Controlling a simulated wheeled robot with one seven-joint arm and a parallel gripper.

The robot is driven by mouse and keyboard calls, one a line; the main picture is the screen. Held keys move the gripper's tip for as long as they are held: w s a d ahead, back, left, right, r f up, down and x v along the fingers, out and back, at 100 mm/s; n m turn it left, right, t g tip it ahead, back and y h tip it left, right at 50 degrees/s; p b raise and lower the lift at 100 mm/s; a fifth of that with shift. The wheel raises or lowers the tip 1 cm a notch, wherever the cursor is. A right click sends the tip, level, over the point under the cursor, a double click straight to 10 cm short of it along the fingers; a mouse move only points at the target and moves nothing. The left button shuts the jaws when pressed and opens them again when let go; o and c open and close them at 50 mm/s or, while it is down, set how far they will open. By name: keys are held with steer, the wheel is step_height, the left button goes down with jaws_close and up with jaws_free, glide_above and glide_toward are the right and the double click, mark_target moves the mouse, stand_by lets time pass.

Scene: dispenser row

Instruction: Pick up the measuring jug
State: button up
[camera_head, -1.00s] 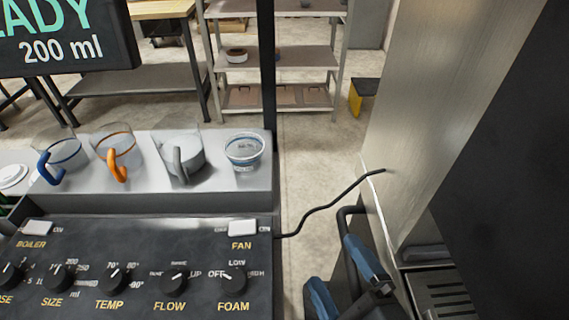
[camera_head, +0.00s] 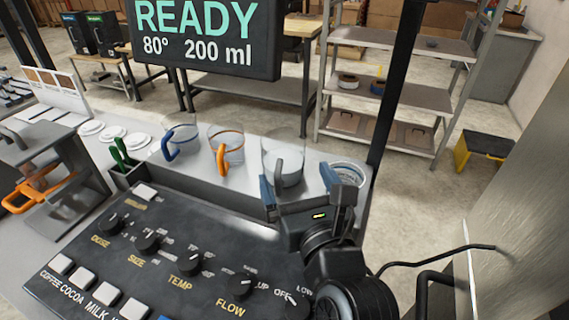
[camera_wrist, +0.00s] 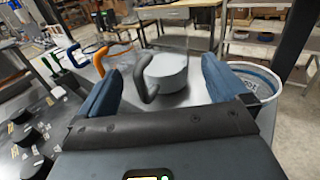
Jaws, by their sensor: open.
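Clear jugs stand in a row on the raised grey ledge (camera_head: 205,178): one with a blue handle (camera_head: 180,140), one with an orange handle (camera_head: 227,148) and one with a dark grey handle (camera_head: 285,160). I cannot tell by any label which is the measuring jug. My gripper (camera_head: 308,188) is open and empty, in front of the grey-handled jug. In the wrist view, that jug's grey handle (camera_wrist: 143,78) and pale round body (camera_wrist: 168,72) show beyond and between my blue fingers (camera_wrist: 160,80).
The tub stands close by my right finger, seen in the wrist view (camera_wrist: 255,78). A dark control panel (camera_head: 190,250) with knobs lies in front of the ledge. A black post (camera_head: 392,90) rises behind its right end. A READY display (camera_head: 205,35) hangs above.

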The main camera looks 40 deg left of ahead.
mark_target(289, 157)
steer(key=shift+r+p+x, duration=0.2)
steer(key=shift+x, duration=1.35)
steer(key=shift+r+p+x, duration=0.15)
steer(key=shift+r+x, duration=0.05)
steer(key=shift+x, duration=1.35)
steer(key=c, duration=1)
steer(key=shift+c, duration=0.5)
steer(key=shift+r, duration=0.15)
steer(key=shift+r, duration=0.6)
steer(key=d+r, duration=0.9)
steer(key=d, duration=0.2)
steer(key=shift+w+d+r+b, duration=0.3)
steer(key=shift+w+d+b, duration=0.1)
steer(key=shift+w, duration=0.05)
